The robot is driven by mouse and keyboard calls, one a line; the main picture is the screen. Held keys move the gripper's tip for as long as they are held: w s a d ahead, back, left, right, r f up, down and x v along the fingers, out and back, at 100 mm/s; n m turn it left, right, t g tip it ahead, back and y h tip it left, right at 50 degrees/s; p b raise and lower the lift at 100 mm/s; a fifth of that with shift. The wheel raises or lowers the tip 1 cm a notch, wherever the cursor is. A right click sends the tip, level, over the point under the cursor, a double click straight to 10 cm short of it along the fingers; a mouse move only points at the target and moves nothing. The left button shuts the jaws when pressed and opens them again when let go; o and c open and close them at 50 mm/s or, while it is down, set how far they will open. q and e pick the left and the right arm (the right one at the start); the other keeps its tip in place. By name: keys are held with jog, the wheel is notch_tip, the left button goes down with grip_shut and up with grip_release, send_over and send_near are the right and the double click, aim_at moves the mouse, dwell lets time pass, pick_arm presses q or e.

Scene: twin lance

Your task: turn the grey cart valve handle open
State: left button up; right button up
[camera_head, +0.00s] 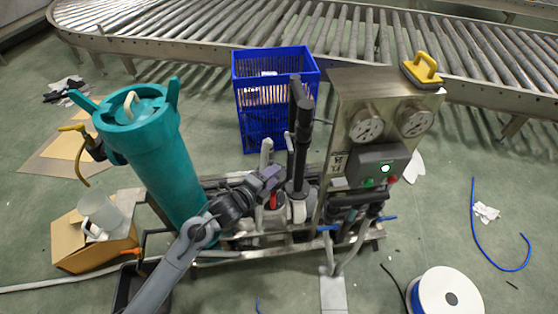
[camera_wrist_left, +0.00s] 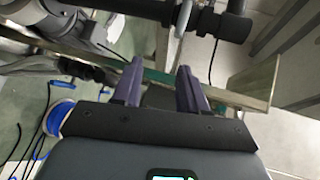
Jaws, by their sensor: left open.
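The cart (camera_head: 215,258) stands in the middle of the head view, with a teal vessel, black pipes and a steel gauge panel. A light grey upright lever-like piece (camera_head: 266,152) shows beside the tall black pipe; I cannot tell for certain that it is the valve handle. In the left wrist view a pale grey curved piece (camera_wrist_left: 183,17) sits against a dark pipe, beyond the fingertips. My left gripper (camera_head: 273,178) is over the cart, just left of the black pipe. Its purple fingers are apart and empty in the left wrist view (camera_wrist_left: 160,75). My right gripper is not visible.
The teal vessel (camera_head: 155,155) rises left of my arm. The steel panel (camera_head: 355,100) stands to the right. A blue crate (camera_head: 275,115) is behind the cart, before a roller conveyor (camera_head: 340,30). A cardboard box (camera_head: 95,250) and a white spool (camera_head: 425,290) are on the floor.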

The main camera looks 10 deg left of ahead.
aim_at(290, 145)
pick_arm(q)
jog(key=shift+m+t, duration=0.5)
jog(key=shift+t, duration=0.2)
jog(key=shift+w+a+r+b+x, duration=0.25)
jog(key=shift+a+r+b+x, duration=0.1)
jog(key=shift+b+x, duration=1.95)
jog(key=shift+w+a+r+b+x, duration=0.25)
jog(key=shift+a+b+x, duration=0.1)
jog(key=shift+b+x, duration=1.9)
jog(key=shift+w+a+r+b+x, duration=0.2)
jog(key=shift+a+r+b+x, duration=0.15)
jog(key=shift+b+x, duration=1.95)
pick_arm(e)
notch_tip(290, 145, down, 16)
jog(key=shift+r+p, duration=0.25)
jog(key=shift+p, duration=0.1)
pick_arm(q)
jog(key=shift+w+d, duration=0.15)
jog(key=shift+w, duration=0.1)
grip_shut()
